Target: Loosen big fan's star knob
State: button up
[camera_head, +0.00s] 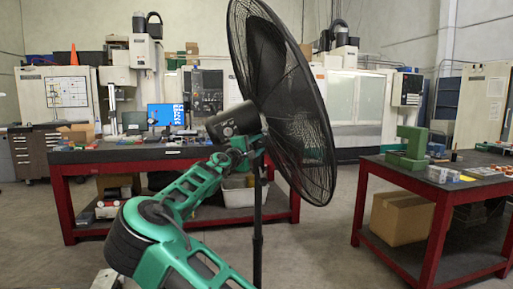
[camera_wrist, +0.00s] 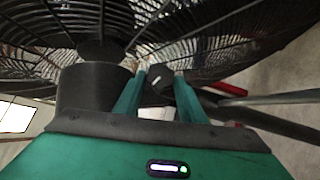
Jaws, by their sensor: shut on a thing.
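The big fan (camera_head: 285,95) stands in the middle of the head view on a dark pole (camera_head: 257,225), its round black cage tilted and facing right. Its motor housing (camera_head: 233,121) sticks out to the left. My gripper (camera_wrist: 158,80) reaches up beneath the fan in the wrist view, with its green fingers on either side of the dark star knob (camera_wrist: 158,86). The fingers are shut on the knob, beside the motor housing (camera_wrist: 90,92). In the head view my green arm comes up from below, and the knob and fingertips are hard to make out behind the wrist.
A red-framed workbench (camera_head: 68,205) stands behind on the left, and another red-framed bench (camera_head: 430,245) on the right with a cardboard box (camera_head: 400,218) on its shelf. The fan cage is close above my gripper. Open floor (camera_head: 325,240) lies between the benches.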

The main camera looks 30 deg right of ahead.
jog(key=n+t, duration=0.1)
jog(key=f+n+t+h, duration=0.1)
jog(key=n, duration=0.1)
jog(key=n+t, duration=0.1)
jog(key=shift+d+f+n+h, duration=0.15)
jog(key=shift+f+n+h, duration=0.1)
jog(key=shift+n+h, duration=0.05)
jog(key=shift+t, duration=0.3)
jog(key=o, duration=1)
jog(key=shift+o, duration=0.2)
jog(key=shift+r, duration=0.1)
jog(key=v, duration=1)
jog(key=shift+s+a+f, duration=0.15)
jog(key=shift+a+f, duration=0.1)
jog(key=shift+a, duration=0.05)
